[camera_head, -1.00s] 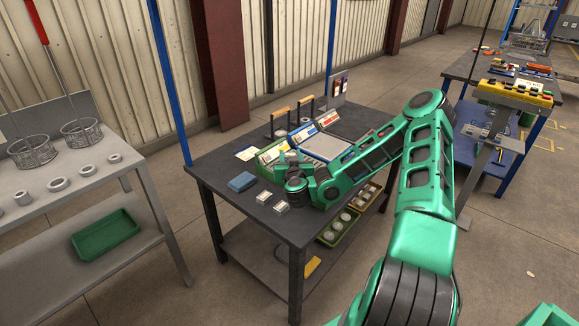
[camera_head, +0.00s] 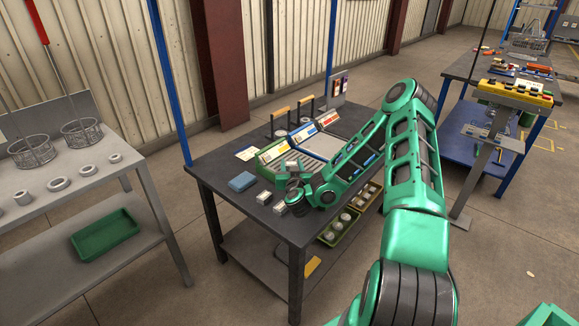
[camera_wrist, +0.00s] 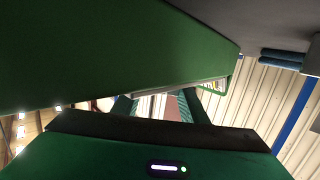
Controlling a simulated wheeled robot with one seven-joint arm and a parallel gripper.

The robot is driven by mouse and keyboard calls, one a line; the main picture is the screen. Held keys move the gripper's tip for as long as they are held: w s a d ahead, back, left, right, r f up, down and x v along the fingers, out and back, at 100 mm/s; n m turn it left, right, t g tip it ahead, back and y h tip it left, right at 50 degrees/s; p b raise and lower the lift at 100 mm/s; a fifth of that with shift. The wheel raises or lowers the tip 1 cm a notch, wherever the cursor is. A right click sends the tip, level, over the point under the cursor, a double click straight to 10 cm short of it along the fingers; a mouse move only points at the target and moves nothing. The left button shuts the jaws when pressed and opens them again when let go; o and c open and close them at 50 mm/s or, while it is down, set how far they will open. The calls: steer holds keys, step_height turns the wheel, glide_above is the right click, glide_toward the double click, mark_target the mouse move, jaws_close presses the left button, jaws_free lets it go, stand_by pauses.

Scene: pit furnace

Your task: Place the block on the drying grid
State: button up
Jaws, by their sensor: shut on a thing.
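My gripper (camera_head: 287,171) is over the dark workbench, just in front of the labelled trays and right of the blue block-like pad (camera_head: 242,181). It is shut on the block, seen only as a small pale grey shape at the jaws; the fingers and my arm hide most of it. In the wrist view my fingers (camera_wrist: 160,106) show at the middle behind a large green tray-like surface, and the held block is not clear. The grey ridged panel (camera_head: 322,147), which looks like the drying grid, lies behind and right of my gripper, apart from it.
Two small pale blocks (camera_head: 264,197) lie on the bench (camera_head: 222,173) near its front edge. Wooden-handled tools (camera_head: 280,115) are at the back. A grey bench (camera_head: 90,180) is at left.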

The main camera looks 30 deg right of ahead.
steer(key=o, duration=1.3)
